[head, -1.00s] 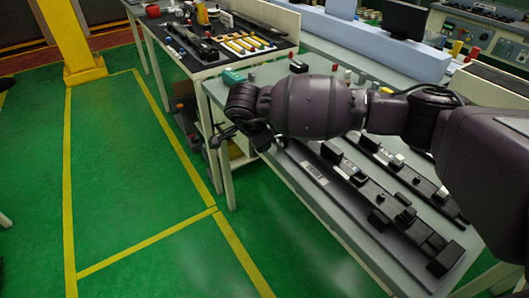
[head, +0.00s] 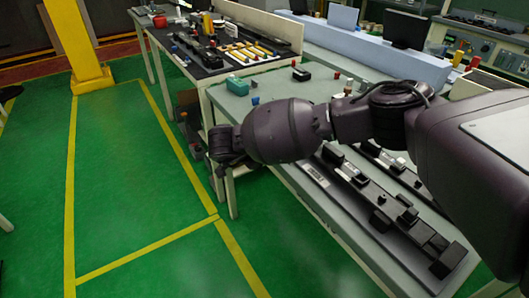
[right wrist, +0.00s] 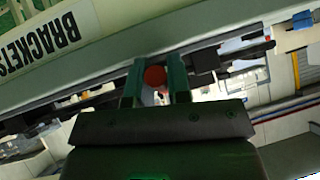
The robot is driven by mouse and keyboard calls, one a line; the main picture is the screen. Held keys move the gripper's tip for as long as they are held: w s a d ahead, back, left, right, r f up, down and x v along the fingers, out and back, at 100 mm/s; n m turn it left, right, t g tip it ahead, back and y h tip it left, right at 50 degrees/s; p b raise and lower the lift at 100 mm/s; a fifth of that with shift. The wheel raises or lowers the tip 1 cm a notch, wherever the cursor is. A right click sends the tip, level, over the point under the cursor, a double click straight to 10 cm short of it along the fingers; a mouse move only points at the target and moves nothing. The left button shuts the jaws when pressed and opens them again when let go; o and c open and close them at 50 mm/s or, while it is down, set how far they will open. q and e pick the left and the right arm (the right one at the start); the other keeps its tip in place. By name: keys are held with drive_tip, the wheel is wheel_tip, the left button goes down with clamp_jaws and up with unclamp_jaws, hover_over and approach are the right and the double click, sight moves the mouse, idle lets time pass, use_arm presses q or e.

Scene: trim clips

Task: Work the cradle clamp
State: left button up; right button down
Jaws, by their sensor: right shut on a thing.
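The cradle fixture (head: 385,205), a long black rail with blocks on it, lies on the grey-green table; my right arm covers its far end. In the right wrist view a dark rail with fittings (right wrist: 205,62) crosses behind my fingers. My right gripper (right wrist: 155,85) has two green fingers, one on each side of a round red knob (right wrist: 154,75), and is shut on it. What the knob is joined to is hidden. In the head view my right gripper (head: 228,165) is a dark shape at the table's left edge, its fingers unclear. My left gripper is not in view.
A label reading BRACKETS (right wrist: 40,38) is on a pale strip beside the rail. A second black rail (head: 400,168) lies behind the first. Green floor (head: 140,190) at left is clear.

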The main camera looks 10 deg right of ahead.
idle(0.3)
drive_tip(key=c, duration=1.1)
unclamp_jaws()
drive_tip(key=shift+r, duration=0.1)
drive_tip(key=p+v, duration=0.1)
drive_tip(key=v, duration=0.9)
drive_tip(key=shift+s+a+r, duration=0.15)
drive_tip(key=shift+s+a, duration=0.1)
drive_tip(key=shift+a, duration=0.05)
